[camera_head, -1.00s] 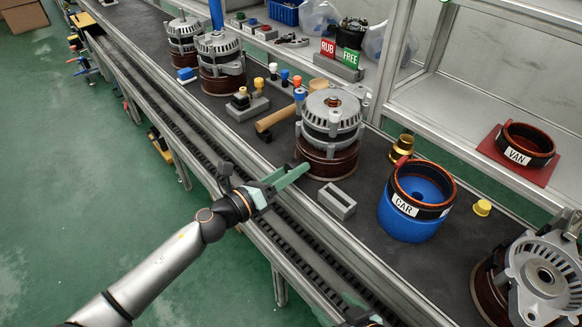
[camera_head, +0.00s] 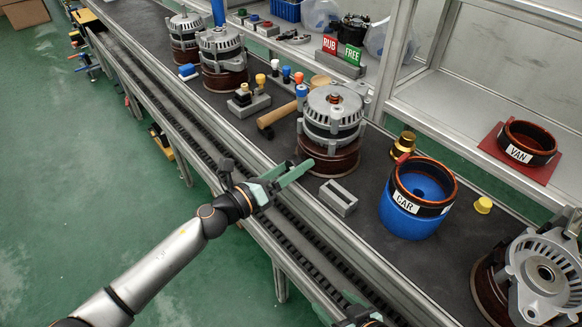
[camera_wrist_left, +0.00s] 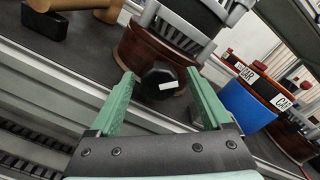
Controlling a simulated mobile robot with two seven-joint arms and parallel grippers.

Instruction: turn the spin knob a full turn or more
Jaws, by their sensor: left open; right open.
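A dark faceted knob with a white mark (camera_wrist_left: 160,80) shows in the left wrist view, at the front of the brown base ring (camera_wrist_left: 135,52) under an alternator. It appears between the fingertips of my left gripper (camera_wrist_left: 158,88), with no clear contact. In the head view, this gripper (camera_head: 296,170) is open in front of the middle alternator (camera_head: 331,117); I cannot make out the knob there. My right gripper (camera_head: 342,306) is open at the bottom edge, partly cut off.
A grey slotted block (camera_head: 338,197) and a blue cylinder (camera_head: 405,219) with a CAR-labelled ring stand right of the left gripper. A wooden-coloured cylinder (camera_head: 277,117) lies behind it. The conveyor rail (camera_head: 300,235) runs below the gripper. Another alternator (camera_head: 546,270) stands at lower right.

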